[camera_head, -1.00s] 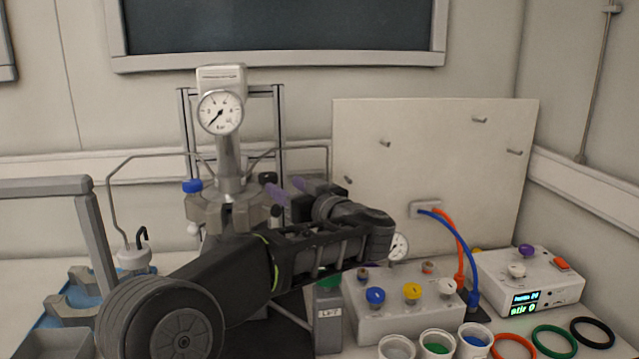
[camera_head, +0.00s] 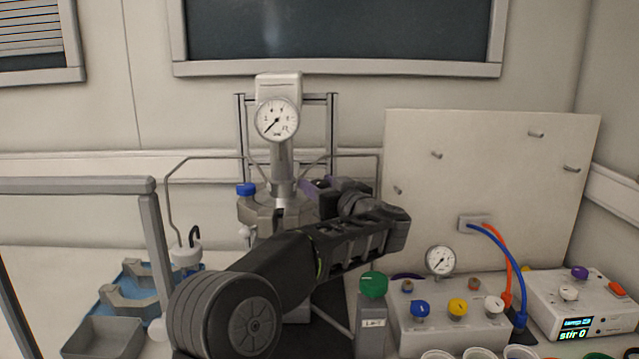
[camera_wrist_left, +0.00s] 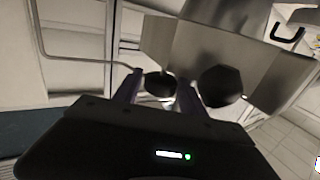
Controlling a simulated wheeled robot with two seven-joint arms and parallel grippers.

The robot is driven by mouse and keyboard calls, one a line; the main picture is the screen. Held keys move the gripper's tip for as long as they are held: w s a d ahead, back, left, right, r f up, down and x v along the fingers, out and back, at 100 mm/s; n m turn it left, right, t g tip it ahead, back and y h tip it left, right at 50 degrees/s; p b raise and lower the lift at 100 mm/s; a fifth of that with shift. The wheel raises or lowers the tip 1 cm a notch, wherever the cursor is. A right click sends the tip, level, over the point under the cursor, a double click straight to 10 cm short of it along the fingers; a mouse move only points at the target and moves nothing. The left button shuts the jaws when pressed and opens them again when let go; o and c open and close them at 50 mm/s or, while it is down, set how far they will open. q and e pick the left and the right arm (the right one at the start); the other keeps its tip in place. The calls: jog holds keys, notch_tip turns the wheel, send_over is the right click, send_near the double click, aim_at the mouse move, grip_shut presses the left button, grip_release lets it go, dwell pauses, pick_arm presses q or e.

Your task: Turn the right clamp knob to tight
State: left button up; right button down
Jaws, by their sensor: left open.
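The reactor's grey clamp ring (camera_head: 262,211) sits below the pressure gauge (camera_head: 277,119) in the head view. My left gripper (camera_head: 317,186), with purple fingers, reaches in at the clamp's right side and covers the right knob there. In the left wrist view, one dark knob (camera_wrist_left: 160,85) shows between the open fingers of the left gripper (camera_wrist_left: 161,90). A second, larger black knob (camera_wrist_left: 221,87) is just right of the right finger. Whether the fingers touch the nearer knob cannot be told. My right gripper is out of view.
A bent metal tube (camera_head: 170,200) is left of the reactor. A blue cap (camera_head: 246,189) is on the reactor's left side. A knob box (camera_head: 440,335), a green-topped block (camera_head: 370,325) and a display unit (camera_head: 570,300) stand right. A blue tray (camera_head: 115,290) is left.

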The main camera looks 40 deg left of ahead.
pick_arm(q)
jog(key=shift+a, duration=0.1)
grip_shut()
dwell(0.5)
